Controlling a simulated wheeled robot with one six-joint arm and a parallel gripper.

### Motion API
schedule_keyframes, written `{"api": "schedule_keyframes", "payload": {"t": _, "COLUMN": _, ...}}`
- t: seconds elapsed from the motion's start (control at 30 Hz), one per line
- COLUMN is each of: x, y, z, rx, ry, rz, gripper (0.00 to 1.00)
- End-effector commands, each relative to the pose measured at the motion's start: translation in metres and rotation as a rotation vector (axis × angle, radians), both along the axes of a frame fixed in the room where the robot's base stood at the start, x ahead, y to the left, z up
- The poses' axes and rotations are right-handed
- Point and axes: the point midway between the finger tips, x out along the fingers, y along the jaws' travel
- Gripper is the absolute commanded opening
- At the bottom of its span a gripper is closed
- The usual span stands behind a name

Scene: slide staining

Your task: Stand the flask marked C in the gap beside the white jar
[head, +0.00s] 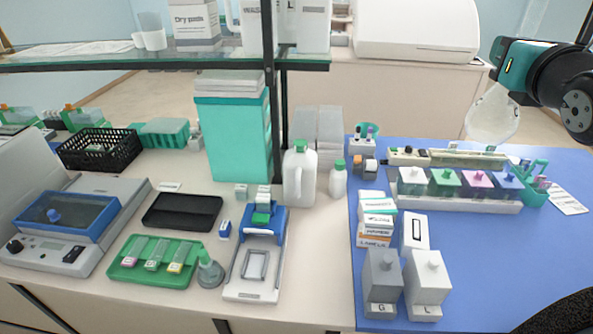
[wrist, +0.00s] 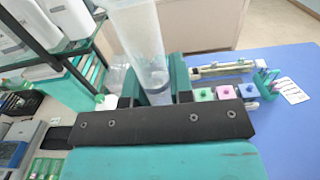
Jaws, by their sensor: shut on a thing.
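My gripper (head: 503,80) is at the upper right of the head view, shut on a clear flask (head: 490,118). The flask hangs slightly tilted in the air, above the back of the blue mat. In the wrist view the flask (wrist: 147,50) stands between my teal fingers (wrist: 154,84). The white-lidded jar (head: 411,182) stands at the left of a row in a pale rack (head: 460,204), beside the green-lidded jar (head: 445,180). My gripper seems to hide the white jar in the wrist view. I cannot make out the gap clearly.
Pink-lidded (head: 476,181) and blue-lidded (head: 508,178) jars continue the row. A teal holder (head: 535,196) stands at its right end. The mat's front right is clear.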

Motion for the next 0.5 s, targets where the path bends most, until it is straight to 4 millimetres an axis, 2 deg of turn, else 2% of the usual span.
{"api": "schedule_keyframes", "payload": {"t": 0.03, "x": 0.009, "y": 0.020, "z": -0.021, "rx": -0.002, "ry": 0.004, "rz": 0.045, "gripper": 0.08}}
{"api": "schedule_keyframes", "payload": {"t": 0.17, "x": 0.032, "y": 0.086, "z": -0.062, "rx": -0.003, "ry": 0.006, "rz": 0.187, "gripper": 0.08}}
{"api": "schedule_keyframes", "payload": {"t": 0.23, "x": 0.040, "y": 0.126, "z": -0.085, "rx": -0.004, "ry": 0.006, "rz": 0.269, "gripper": 0.08}}
{"api": "schedule_keyframes", "payload": {"t": 0.4, "x": 0.044, "y": 0.216, "z": -0.135, "rx": -0.001, "ry": 0.003, "rz": 0.442, "gripper": 0.08}}
{"api": "schedule_keyframes", "payload": {"t": 0.5, "x": 0.040, "y": 0.255, "z": -0.156, "rx": -0.001, "ry": 0.000, "rz": 0.513, "gripper": 0.08}}
